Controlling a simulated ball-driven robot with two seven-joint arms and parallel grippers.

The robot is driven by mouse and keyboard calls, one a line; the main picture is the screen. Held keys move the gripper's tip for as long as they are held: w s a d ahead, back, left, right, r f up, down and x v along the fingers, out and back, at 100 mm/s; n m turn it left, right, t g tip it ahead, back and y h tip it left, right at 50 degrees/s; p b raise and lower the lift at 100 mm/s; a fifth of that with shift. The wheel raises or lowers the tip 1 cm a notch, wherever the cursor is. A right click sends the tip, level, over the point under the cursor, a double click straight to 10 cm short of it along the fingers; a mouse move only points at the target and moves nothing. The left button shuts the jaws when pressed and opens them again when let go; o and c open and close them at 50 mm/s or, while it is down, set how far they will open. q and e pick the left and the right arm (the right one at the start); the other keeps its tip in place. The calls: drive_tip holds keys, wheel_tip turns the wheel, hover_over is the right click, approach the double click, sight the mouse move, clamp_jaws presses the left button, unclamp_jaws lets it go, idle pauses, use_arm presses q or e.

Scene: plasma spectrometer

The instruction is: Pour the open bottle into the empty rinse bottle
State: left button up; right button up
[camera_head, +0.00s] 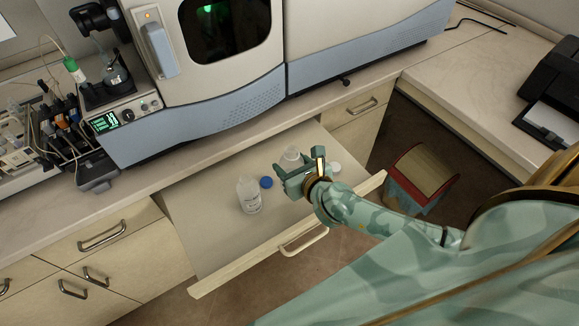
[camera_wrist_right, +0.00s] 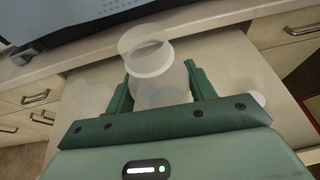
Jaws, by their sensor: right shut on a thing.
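My right gripper (camera_head: 297,175) is shut on a translucent, whitish bottle (camera_head: 291,157) over the open drawer. In the right wrist view, that bottle (camera_wrist_right: 160,88) sits between the two green fingers, with its wide round mouth (camera_wrist_right: 145,45) uncapped. Its lower part is hidden by my gripper, and I cannot tell whether it touches the drawer. A second clear bottle (camera_head: 249,197) with a label stands in the drawer to the left of my gripper; it shows only faintly in the wrist view (camera_wrist_right: 88,98). My left gripper is out of view.
A blue cap (camera_head: 266,182) lies between the standing bottle and my gripper. A white cap (camera_head: 335,168) lies to the right of my gripper. The pulled-out drawer (camera_head: 215,235) has bare room at the left. The spectrometer (camera_head: 350,40) stands on the counter behind.

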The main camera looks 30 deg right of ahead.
drive_tip(key=shift+w+a+r+n+y, duration=0.1)
drive_tip(key=shift+a+n+y, duration=0.25)
drive_tip(key=shift+a, duration=0.6)
drive_tip(key=shift+w+a+r+n+p, duration=0.15)
drive_tip(key=shift+n+p, duration=0.3)
drive_tip(key=shift+p, duration=0.5)
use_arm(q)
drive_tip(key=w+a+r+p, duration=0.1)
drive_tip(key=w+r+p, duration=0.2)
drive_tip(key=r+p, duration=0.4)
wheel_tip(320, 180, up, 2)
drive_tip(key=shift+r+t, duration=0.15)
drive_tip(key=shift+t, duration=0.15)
use_arm(e)
drive_tip(key=n+h, duration=0.2)
drive_tip(key=n, duration=0.1)
drive_tip(key=a+n+g+h, duration=0.1)
drive_tip(key=n+h, duration=0.2)
drive_tip(key=a+n+h, duration=0.1)
drive_tip(key=n+h, duration=0.2)
drive_tip(key=shift+w+a+r+g, duration=0.2)
drive_tip(key=shift+a+r+g, duration=0.1)
drive_tip(key=shift+r, duration=0.1)
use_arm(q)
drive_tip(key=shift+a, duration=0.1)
